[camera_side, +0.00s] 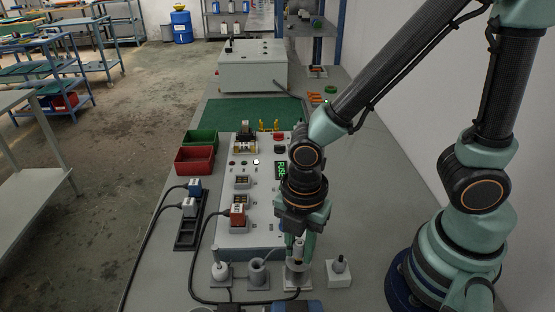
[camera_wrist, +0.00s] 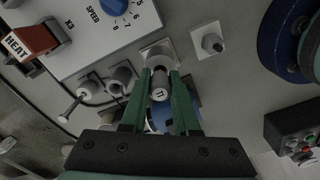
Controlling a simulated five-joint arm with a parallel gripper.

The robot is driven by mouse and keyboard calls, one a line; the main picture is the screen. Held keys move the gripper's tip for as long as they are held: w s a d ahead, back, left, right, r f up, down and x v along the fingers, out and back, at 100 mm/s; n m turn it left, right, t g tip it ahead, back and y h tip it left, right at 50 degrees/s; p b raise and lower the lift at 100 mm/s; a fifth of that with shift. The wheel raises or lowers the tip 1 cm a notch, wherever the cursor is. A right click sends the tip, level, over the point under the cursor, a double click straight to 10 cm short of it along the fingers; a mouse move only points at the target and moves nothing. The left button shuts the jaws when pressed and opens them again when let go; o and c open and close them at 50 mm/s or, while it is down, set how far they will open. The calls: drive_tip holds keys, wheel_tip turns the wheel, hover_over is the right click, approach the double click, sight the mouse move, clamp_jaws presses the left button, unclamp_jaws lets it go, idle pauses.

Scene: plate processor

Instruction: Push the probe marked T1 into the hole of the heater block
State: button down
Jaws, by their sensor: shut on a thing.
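My gripper (camera_side: 298,240) points down over the row of small fixtures at the front of the bench. Its green fingers are shut on the probe marked T1 (camera_wrist: 159,93), a grey cylinder whose label shows in the wrist view. The probe (camera_side: 298,250) stands about upright in the side view. Directly below it is a light grey round-topped block on a square base, which looks like the heater block (camera_side: 298,275); it also shows in the wrist view (camera_wrist: 158,50). The probe's lower end meets or overlaps the block's top in view. The hole is hidden, so I cannot tell how deep the tip is.
A white block with a knob (camera_side: 339,272) stands close on the right.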

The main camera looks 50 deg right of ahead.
drive_tip(key=shift+f, duration=0.2)
drive_tip(key=c, duration=0.6)
unclamp_jaws()
drive_tip(key=shift+r, duration=0.15)
wheel_tip(320, 180, up, 11)
drive_tip(key=shift+r, duration=0.2)
drive_tip(key=w+d+r+m+t, duration=0.2)
drive_tip(key=w+d+r+m, duration=0.1)
drive_tip(key=d+m, duration=0.4)
drive_tip(key=w+d+r+m+t, duration=0.3)
drive_tip(key=d+m, duration=0.4)
drive_tip(key=m, duration=0.7)
drive_tip(key=shift+w+r+t, duration=0.2)
drive_tip(key=shift+w+t, duration=0.05)
drive_tip(key=shift+t, duration=0.05)
